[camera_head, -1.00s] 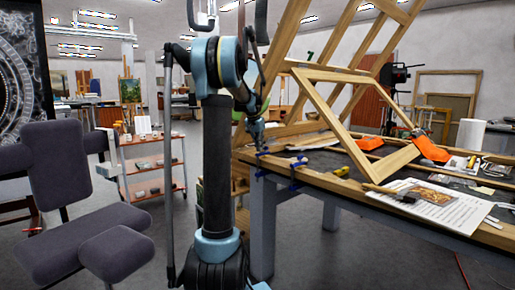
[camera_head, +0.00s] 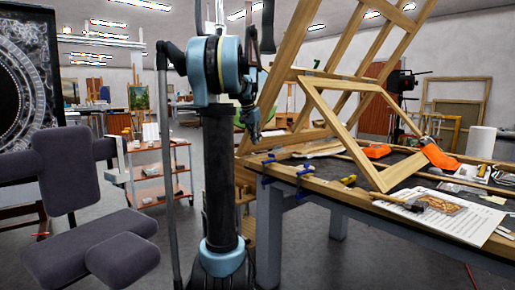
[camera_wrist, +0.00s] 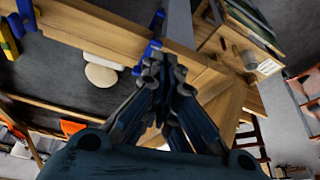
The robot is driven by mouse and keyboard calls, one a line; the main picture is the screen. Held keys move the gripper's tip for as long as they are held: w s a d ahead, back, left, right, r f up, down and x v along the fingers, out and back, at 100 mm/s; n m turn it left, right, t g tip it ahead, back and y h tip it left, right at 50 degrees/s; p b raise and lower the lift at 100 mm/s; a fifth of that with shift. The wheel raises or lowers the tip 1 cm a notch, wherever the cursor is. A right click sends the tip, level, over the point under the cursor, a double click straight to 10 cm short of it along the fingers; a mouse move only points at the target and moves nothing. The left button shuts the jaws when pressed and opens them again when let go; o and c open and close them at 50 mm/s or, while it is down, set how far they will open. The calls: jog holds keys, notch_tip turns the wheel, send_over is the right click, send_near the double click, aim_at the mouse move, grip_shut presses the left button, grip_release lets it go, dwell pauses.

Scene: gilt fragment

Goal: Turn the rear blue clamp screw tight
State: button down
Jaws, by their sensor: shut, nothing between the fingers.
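Two blue clamps sit on the near left edge of the wooden-edged worktable (camera_head: 350,196). The rear blue clamp (camera_head: 266,170) is at the table's corner, and the front blue clamp (camera_head: 300,181) is a little to its right. My gripper (camera_head: 254,136) is above and slightly left of the rear clamp, apart from it in the head view. In the wrist view my gripper (camera_wrist: 162,70) has its fingers together and empty, and the rear clamp (camera_wrist: 146,58) shows just beyond the fingertips, partly hidden by them. The front clamp (camera_wrist: 24,12) is at the top left. The screw's tightness cannot be seen.
A wooden frame (camera_head: 345,128) leans over the table. Orange clamps (camera_head: 438,155), a yellow tool (camera_head: 348,180), a brush and a printed sheet (camera_head: 455,214) lie on it. A grey chair (camera_head: 75,180) and a shelf trolley (camera_head: 158,175) stand left; the floor between is clear.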

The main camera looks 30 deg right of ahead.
jog(key=c, duration=1.7)
grip_release()
jog(key=shift+s+r, duration=0.1)
jog(key=shift+r, duration=0.25)
jog(key=n+t+y, duration=0.2)
jog(key=n+y, duration=0.4)
jog(key=n, duration=1.1)
send_near(271, 156)
jog(key=x, duration=0.7)
jog(key=shift+w+f, duration=0.15)
jog(key=shift+w, duration=0.35)
grip_shut()
